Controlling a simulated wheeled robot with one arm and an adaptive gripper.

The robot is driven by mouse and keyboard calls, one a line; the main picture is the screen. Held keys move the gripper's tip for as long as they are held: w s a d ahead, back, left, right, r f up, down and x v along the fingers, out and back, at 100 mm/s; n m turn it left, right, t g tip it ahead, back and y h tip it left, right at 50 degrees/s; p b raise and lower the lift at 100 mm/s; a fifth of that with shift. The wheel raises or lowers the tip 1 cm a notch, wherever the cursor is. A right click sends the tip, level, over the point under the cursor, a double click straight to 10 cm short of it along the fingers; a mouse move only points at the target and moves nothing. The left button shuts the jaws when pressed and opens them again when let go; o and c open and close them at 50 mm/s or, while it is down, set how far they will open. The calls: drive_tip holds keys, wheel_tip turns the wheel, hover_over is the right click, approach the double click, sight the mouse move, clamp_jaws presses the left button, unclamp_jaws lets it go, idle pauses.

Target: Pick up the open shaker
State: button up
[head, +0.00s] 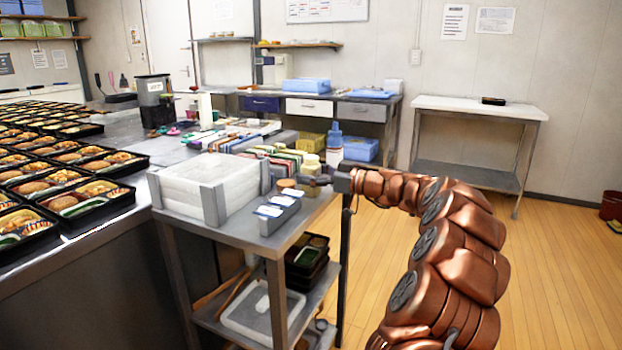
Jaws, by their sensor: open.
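My gripper (313,181) reaches in from the right, over the near right corner of the metal side table (240,232). It is open and small in the view. Just left of it are small brown-topped containers (286,184). A pale yellow container (311,161) stands right behind the fingers, partly hidden by them. A white bottle with a blue top (334,145) stands behind my wrist. I cannot tell which of these is the open shaker, nor whether the fingers touch or surround anything.
A stacked white tray block (203,187) and a grey holder with white labels (277,212) stand close by, left of my gripper. A row of boxes (280,152) is behind. Black bento trays (77,202) fill the left counter. Open wooden floor lies right.

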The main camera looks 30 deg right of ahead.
drive_tip(key=c, duration=1.3)
wheel_tip(320, 180, up, 28)
drive_tip(key=p, duration=0.6)
drive_tip(key=o, duration=0.7)
drive_tip(key=shift+c, duration=0.6)
